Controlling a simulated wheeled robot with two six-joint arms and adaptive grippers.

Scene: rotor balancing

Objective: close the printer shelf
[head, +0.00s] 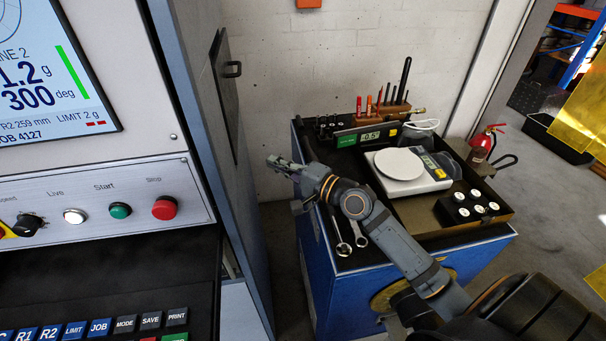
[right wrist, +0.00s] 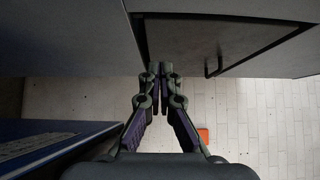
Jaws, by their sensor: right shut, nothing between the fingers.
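A dark panel (head: 226,95) with a black bar handle (head: 232,69) is on the right side of the machine cabinet, in the head view; I take it for the printer shelf. It also shows in the right wrist view (right wrist: 185,42), its handle (right wrist: 213,60) right of my fingertips. I cannot tell how far it stands out from the cabinet side. My right gripper (head: 275,162) is shut and empty, below and to the right of the panel in the head view. It also shows in the right wrist view (right wrist: 160,74). My left gripper is not in view.
The machine's control panel (head: 90,203) is at left. Right of the cabinet, across a gap, a blue tool cart (head: 330,283) carries a scale (head: 408,172), tools and wrenches (head: 343,236). A white brick wall (head: 300,75) is behind. A red extinguisher (head: 482,146) stands farther right.

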